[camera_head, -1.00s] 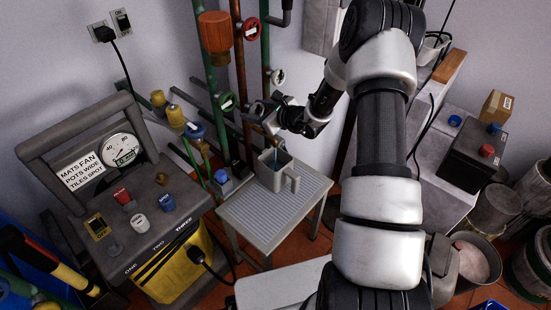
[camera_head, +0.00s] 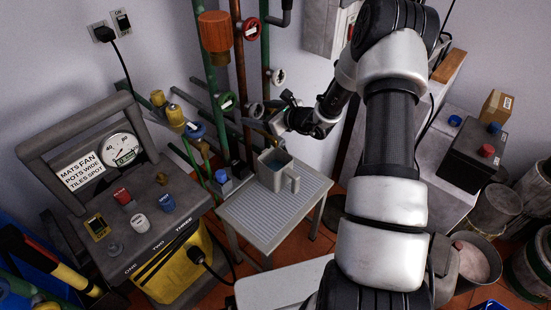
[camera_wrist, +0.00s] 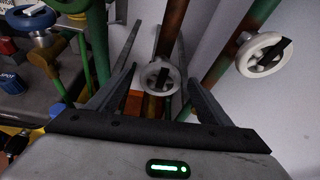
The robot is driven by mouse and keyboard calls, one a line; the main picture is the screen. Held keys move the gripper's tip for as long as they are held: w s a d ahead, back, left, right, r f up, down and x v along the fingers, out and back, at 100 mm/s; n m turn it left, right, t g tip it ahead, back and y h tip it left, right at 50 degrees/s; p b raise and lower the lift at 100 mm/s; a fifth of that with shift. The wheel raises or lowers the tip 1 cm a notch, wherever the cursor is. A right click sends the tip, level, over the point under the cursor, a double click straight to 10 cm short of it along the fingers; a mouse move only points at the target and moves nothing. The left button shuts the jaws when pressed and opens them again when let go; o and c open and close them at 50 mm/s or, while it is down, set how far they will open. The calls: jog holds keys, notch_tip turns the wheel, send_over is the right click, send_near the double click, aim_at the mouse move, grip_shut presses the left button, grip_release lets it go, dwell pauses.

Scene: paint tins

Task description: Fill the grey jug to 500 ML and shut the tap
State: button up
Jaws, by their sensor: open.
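The grey jug (camera_head: 271,175) stands upright on a small grey table (camera_head: 252,212), under the pipes. Some bluish water seems to show inside it; no level mark is readable. No stream shows above the jug. My gripper (camera_head: 280,110) is open and empty, above and behind the jug. A grey wheel tap (camera_head: 256,111) is just left of the gripper. In the wrist view a pale grey handwheel (camera_wrist: 160,76) shows between my gripper's spread fingers (camera_wrist: 157,65), apart from them as far as I can tell.
A control panel (camera_head: 135,215) with coloured knobs stands left. A grey bench (camera_head: 435,195) is right.

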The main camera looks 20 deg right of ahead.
jog(key=shift+s+d, duration=0.75)
jog(key=shift+s, duration=0.35)
jog(key=shift+s+d, duration=0.7)
jog(key=shift+s, duration=0.35)
jog(key=s+a+r+n+g+y+b, duration=0.1)
jog(key=s+a+r+n+g, duration=0.6)
jog(key=s+a+r+n, duration=0.95)
jog(key=s+d+r+n+g+h, duration=0.1)
jog(key=s+d+r+n+h, duration=0.15)
jog(key=s+n, duration=0.65)
jog(key=s+d+r+n+t+h+p, duration=0.1)
jog(key=s+d+r+n+t+h, duration=0.15)
jog(key=s+d+r+h, duration=0.55)
notch_tip(320, 180, up, 19)
jog(key=s+d+y+p, duration=0.1)
jog(key=s+y+p, duration=0.1)
jog(key=p, duration=1.8)
jog(key=shift+s+d+f+n, duration=0.2)
jog(key=shift+d+n, duration=0.1)
jog(key=shift+d, duration=0.1)
jog(key=shift+g, duration=0.25)
jog(key=shift+c, duration=0.5)
